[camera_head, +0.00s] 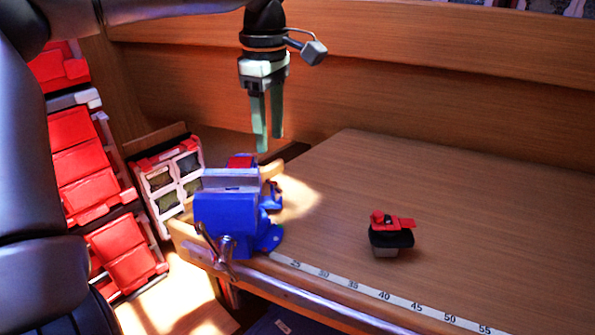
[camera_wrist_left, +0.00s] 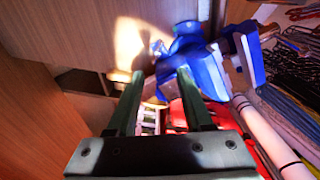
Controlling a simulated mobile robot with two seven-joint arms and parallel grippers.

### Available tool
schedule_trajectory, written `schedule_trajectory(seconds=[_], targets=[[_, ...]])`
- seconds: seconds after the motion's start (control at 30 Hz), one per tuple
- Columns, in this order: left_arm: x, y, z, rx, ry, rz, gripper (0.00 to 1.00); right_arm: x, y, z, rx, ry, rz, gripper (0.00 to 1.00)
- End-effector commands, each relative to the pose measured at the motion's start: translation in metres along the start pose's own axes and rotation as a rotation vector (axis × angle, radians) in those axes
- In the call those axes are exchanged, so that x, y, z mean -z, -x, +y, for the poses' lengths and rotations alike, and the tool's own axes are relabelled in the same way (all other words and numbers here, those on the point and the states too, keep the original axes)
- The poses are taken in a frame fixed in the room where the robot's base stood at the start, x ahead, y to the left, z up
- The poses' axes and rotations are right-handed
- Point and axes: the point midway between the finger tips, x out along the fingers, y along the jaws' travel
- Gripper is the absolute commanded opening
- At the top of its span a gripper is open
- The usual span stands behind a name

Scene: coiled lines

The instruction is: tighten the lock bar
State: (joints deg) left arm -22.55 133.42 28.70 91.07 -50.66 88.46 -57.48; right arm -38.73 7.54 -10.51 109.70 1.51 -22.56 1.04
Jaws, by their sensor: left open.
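A blue vise (camera_head: 228,212) is fixed at the near left corner of the wooden bench. It also shows in the wrist view (camera_wrist_left: 198,62), beyond my fingers. A silver bar with a round hub (camera_head: 226,246), which looks like the lock bar, sits on the vise's front and slants down across it. My left gripper (camera_head: 264,146) points down with its two green fingers apart and empty. It is above and behind the vise, clear of the bar. The fingers also show in the wrist view (camera_wrist_left: 160,75). My right gripper is not in view.
A small red and black object (camera_head: 391,236) sits on the bench (camera_head: 460,220) to the right. A measuring strip (camera_head: 385,296) runs along the front edge. Red bins (camera_head: 82,150) and a pale-framed organizer (camera_head: 172,180) stand left. A wooden back panel (camera_head: 400,75) rises behind.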

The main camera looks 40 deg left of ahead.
Motion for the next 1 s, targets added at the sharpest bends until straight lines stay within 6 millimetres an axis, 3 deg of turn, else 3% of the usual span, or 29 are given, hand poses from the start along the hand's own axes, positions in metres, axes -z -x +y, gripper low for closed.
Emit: schedule_trajectory(seconds=[0.27,0.7,1.0], targets=[[0.001,-0.014,0.0,0.003,0.001,-0.001,0.51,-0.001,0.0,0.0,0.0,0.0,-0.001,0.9],[0.0,-0.098,-0.001,0.004,0.0,0.0,0.51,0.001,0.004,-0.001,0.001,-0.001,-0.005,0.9],[0.0,-0.124,0.0,-0.001,0.001,-0.001,0.51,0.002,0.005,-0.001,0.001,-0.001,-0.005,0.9]])
